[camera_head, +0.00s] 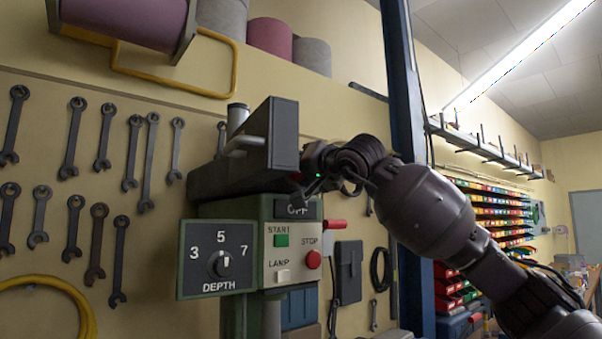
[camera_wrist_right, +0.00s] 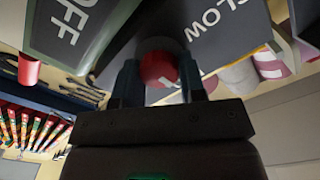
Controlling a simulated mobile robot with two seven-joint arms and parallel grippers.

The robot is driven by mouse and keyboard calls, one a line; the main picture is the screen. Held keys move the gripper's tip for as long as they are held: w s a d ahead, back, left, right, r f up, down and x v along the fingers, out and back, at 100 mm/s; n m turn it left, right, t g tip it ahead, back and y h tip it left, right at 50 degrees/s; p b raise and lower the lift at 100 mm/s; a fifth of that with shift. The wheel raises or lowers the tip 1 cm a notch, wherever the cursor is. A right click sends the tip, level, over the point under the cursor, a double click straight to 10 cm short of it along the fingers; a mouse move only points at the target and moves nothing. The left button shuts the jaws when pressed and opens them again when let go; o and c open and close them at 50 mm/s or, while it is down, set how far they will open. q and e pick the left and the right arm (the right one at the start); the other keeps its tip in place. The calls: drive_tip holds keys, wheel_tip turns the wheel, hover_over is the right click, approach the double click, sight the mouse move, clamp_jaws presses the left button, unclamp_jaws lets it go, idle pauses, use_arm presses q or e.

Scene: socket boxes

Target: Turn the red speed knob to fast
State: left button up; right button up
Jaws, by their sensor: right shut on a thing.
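The red speed knob (camera_wrist_right: 158,68) shows in the right wrist view, on a dark panel (camera_wrist_right: 215,45) that carries the word SLOW. My right gripper (camera_wrist_right: 160,72) is shut on the knob, with one finger on each side of it. Other lettering near the knob is mostly covered by the gripper, and I cannot read the knob's pointer. In the head view my right gripper (camera_head: 312,178) is at the right side of the machine's dark upper housing (camera_head: 284,135), just above the OFF label. The knob is hidden there. My left gripper is not in view.
Below the housing, the green machine head has a DEPTH dial (camera_head: 221,263), a green START button (camera_head: 281,240), a red STOP button (camera_head: 312,259) and a white LAMP switch (camera_head: 283,276). A red handle (camera_head: 333,224) juts out at its right. Wrenches (camera_head: 72,138) hang on the wall.

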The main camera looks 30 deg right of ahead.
drive_tip(key=shift+f+m+b, duration=0.15)
drive_tip(key=shift+m+b, duration=1.35)
drive_tip(key=shift+m, duration=4.2)
drive_tip(key=o, duration=0.9)
drive_tip(key=shift+s, duration=0.1)
